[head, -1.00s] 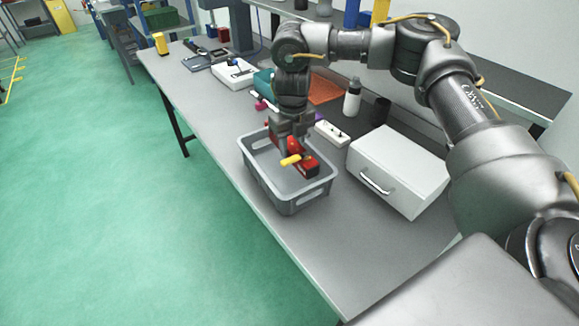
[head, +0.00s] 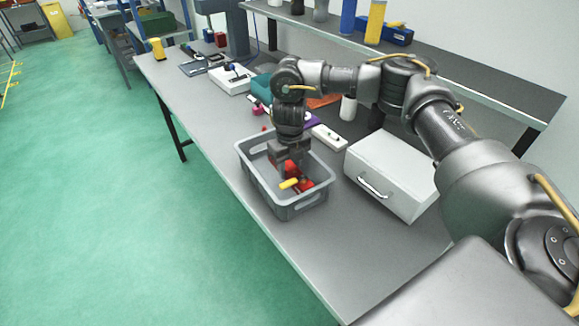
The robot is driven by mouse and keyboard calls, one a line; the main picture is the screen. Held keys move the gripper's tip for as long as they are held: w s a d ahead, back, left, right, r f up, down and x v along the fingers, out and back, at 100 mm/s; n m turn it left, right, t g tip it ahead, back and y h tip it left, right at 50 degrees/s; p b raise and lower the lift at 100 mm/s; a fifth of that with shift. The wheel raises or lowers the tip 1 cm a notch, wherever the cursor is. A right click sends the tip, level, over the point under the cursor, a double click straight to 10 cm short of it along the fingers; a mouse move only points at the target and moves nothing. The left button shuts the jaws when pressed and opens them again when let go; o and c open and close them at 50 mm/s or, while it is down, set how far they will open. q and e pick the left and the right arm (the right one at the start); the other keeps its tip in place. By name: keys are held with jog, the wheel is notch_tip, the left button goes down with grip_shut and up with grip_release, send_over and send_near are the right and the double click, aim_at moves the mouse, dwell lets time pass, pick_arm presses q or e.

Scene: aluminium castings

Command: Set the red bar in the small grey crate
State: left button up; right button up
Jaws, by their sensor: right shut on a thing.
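The small grey crate (head: 256,189) stands on the grey bench near its front edge. My right gripper (head: 288,168) points down inside the crate's outline and is shut on the red bar (head: 304,186). The bar is tilted in the picture and low within the crate walls. Whether it touches the crate floor I cannot tell. A short yellow piece (head: 289,183) shows against the bar; whether it is part of it is unclear. The fingertips are partly hidden by the bar. My left gripper is not in view.
A white case with a handle (head: 392,176) stands right of the crate. A raised shelf (head: 470,83) runs along the back. Bench left of the crate is clear.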

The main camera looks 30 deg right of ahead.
aim_at(290, 166)
jog(key=o, duration=1.1)
jog(key=shift+f, duration=0.2)
jog(key=shift+r, duration=0.1)
notch_tip(290, 166, up, 12)
jog(key=shift+r, duration=0.1)
